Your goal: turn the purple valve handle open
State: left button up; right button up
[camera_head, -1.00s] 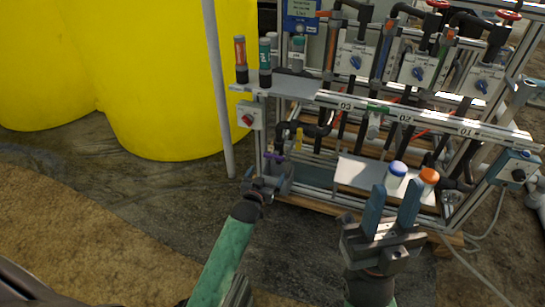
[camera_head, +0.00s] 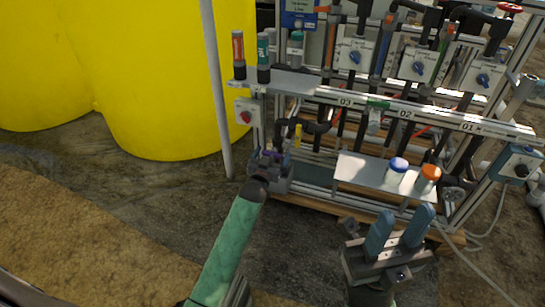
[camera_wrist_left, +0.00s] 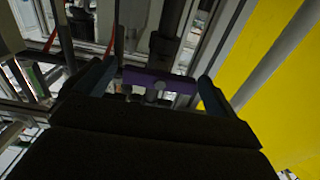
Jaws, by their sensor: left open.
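The purple valve handle (camera_wrist_left: 158,82) lies between the two open fingers of my left gripper (camera_wrist_left: 152,88) in the left wrist view, with a gap towards the finger on the right. In the head view the purple handle (camera_head: 270,154) is a small patch at the lower left of the skid, partly hidden by my left gripper (camera_head: 270,160). My right gripper (camera_head: 400,232) has its blue fingers apart and empty, in front of the skid's lower shelf.
The lower shelf (camera_head: 360,172) holds a blue-capped jar (camera_head: 396,170) and an orange-capped jar (camera_head: 428,178). A yellow valve handle (camera_head: 298,136) is close to the purple one. A grey post (camera_head: 216,90) and yellow tanks (camera_head: 150,80) stand at the left.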

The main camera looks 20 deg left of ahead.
pick_arm(q)
jog(key=shift+w, duration=0.25)
